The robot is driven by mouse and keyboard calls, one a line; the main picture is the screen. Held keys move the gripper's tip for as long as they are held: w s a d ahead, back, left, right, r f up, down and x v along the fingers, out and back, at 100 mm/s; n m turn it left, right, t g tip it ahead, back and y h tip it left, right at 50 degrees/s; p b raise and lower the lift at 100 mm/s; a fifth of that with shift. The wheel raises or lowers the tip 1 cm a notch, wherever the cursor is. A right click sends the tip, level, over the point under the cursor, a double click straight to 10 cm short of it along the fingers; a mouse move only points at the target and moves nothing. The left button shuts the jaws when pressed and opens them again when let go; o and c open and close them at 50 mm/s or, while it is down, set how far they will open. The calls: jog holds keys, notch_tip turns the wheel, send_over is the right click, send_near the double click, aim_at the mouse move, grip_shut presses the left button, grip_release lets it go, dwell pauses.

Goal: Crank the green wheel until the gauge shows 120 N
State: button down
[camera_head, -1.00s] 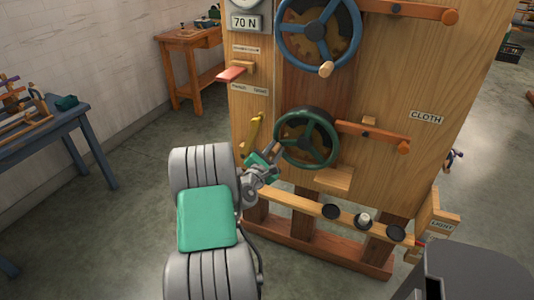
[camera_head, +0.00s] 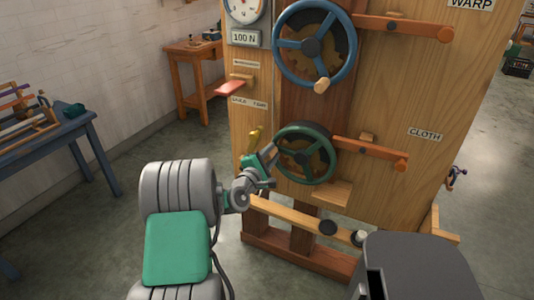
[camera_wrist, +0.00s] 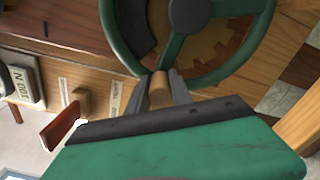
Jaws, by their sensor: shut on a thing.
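The green wheel (camera_head: 305,181) is on the wooden frame, below a blue wheel (camera_head: 314,82). My gripper (camera_head: 272,152) is at the green wheel's left rim. In the wrist view my gripper (camera_wrist: 160,82) is shut on the wheel's wooden crank handle (camera_wrist: 160,96), close to the green rim (camera_wrist: 118,40). The gauge's readout (camera_head: 244,38) shows 100 N, under a round dial (camera_head: 243,8) cut by the top edge. The readout also shows sideways in the wrist view (camera_wrist: 17,84).
An orange lever (camera_head: 372,152) reaches right from beside the green wheel. A blue table (camera_head: 60,128) stands at left, with clear floor between.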

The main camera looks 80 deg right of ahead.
jog(key=shift+s, duration=0.2)
jog(key=c, duration=1.4)
grip_release()
jog(key=shift+s+a, duration=0.1)
jog(key=shift+a, duration=0.05)
jog(key=shift+o, duration=1.3)
jog(key=shift+w, duration=0.2)
jog(key=v, duration=0.7)
jog(key=shift+a+r+b, duration=0.1)
jog(key=shift+a+b, duration=0.2)
jog(key=shift+w, duration=0.1)
jog(key=shift+c, duration=0.3)
